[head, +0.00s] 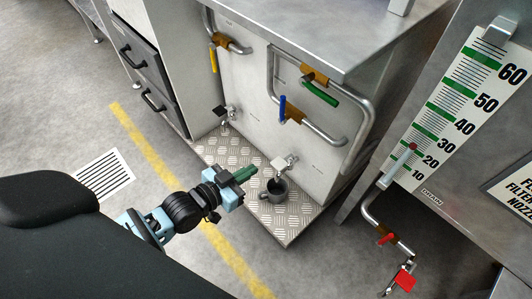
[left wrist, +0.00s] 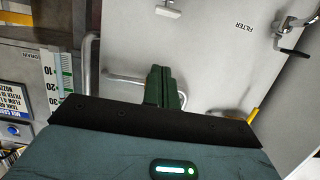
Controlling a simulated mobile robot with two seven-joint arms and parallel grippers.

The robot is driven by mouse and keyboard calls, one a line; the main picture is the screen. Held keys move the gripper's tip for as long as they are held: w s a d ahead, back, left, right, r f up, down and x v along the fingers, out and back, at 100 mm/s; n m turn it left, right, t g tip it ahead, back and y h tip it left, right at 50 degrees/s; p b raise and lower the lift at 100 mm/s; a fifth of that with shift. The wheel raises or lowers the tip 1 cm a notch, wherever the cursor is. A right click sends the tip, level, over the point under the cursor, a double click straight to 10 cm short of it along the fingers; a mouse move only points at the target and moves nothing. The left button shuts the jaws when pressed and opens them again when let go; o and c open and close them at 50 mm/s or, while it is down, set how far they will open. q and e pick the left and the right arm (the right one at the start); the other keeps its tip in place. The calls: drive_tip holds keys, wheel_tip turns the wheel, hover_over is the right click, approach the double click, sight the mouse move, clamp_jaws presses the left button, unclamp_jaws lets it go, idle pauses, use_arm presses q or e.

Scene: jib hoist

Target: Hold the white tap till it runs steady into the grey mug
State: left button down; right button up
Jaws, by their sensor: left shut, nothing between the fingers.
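The white tap (head: 283,162) sticks out low from the front of the steel cabinet. A pale handle that looks like it shows at the top of the left wrist view (left wrist: 168,10). I cannot make out any running water. My left gripper (head: 250,172) has green fingers, shut with nothing between them. It is left of the tap and mug, apart from both. The shut fingers also show in the left wrist view (left wrist: 162,88). My right gripper is not in view.
A black-handled tap (head: 223,112) sits further left on the cabinet. Pipes with yellow (head: 213,60), blue (head: 282,107) and green (head: 319,94) levers run above. A red-handled drain valve (head: 404,279) is at the right. The checkered plate (head: 213,150) has bare room left of the mug.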

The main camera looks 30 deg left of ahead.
use_arm(q)
drive_tip(key=b, duration=0.4)
hover_over(273, 165)
wheel_tip(273, 165, down, 3)
drive_tip(key=shift+s+d+f+b, duration=0.15)
drive_tip(key=shift+s+f+b, duration=0.1)
drive_tip(key=shift+f+b, duration=0.25)
drive_tip(key=shift+s+d+f+b, duration=0.1)
drive_tip(key=shift+s+f+b, duration=0.2)
drive_tip(key=shift+f, duration=0.3)
drive_tip(key=shift+f+b, duration=0.4)
drive_tip(key=shift+f, duration=0.2)
